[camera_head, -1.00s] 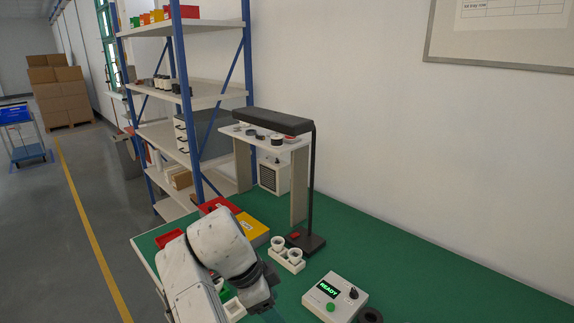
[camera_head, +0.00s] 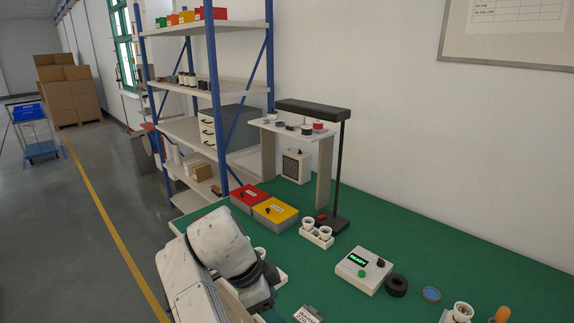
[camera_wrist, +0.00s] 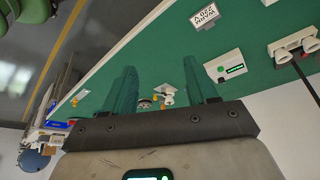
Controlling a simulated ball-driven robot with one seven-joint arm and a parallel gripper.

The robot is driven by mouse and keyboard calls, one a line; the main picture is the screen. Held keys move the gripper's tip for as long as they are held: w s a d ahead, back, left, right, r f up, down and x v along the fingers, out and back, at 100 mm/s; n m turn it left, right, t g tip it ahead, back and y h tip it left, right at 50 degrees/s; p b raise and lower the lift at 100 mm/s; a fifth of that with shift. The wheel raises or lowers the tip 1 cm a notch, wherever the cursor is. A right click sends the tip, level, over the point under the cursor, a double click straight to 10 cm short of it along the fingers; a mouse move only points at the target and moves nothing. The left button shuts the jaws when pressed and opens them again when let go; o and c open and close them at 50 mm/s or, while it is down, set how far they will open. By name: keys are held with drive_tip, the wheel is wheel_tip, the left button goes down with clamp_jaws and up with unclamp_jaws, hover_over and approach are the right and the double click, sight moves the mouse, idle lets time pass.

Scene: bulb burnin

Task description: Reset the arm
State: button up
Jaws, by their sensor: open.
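My arm (camera_head: 222,245) reaches up from the bottom of the head view, bent, over the left part of the green table (camera_head: 440,262). My gripper itself is not clearly visible there. In the wrist view my gripper (camera_wrist: 160,79) has its two teal fingers spread well apart with nothing between them. They are apart from the green table top behind.
A READY box (camera_head: 363,270), a white holder with two cups (camera_head: 317,234), a black lamp (camera_head: 338,165), and red (camera_head: 247,196) and yellow (camera_head: 275,212) boxes stand on the table. A blue-post shelf (camera_head: 213,85) stands behind.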

drive_tip(key=s+d+f+n, duration=0.2)
drive_tip(key=s+d+f, duration=0.25)
drive_tip(key=d, duration=0.25)
drive_tip(key=s+d+f+n+y, duration=0.1)
drive_tip(key=s+d+f+n, duration=0.15)
drive_tip(key=d+f, duration=0.4)
drive_tip(key=s+d+f+n, duration=0.2)
drive_tip(key=s+d+f, duration=0.25)
drive_tip(key=d, duration=0.35)
drive_tip(key=s+d+f+n+y, duration=0.1)
drive_tip(key=s+d+n, duration=0.35)
drive_tip(key=s, duration=0.75)
drive_tip(key=s+d+f+n+y, duration=0.25)
drive_tip(key=s+d, duration=0.25)
drive_tip(key=s, duration=0.7)
wheel_tip(320, 180, down, 9)
drive_tip(key=n+b, duration=0.1)
drive_tip(key=b, duration=0.9)
drive_tip(key=shift+a+f, duration=0.15)
drive_tip(key=shift+a, duration=0.05)
drive_tip(key=shift+h, duration=0.25)
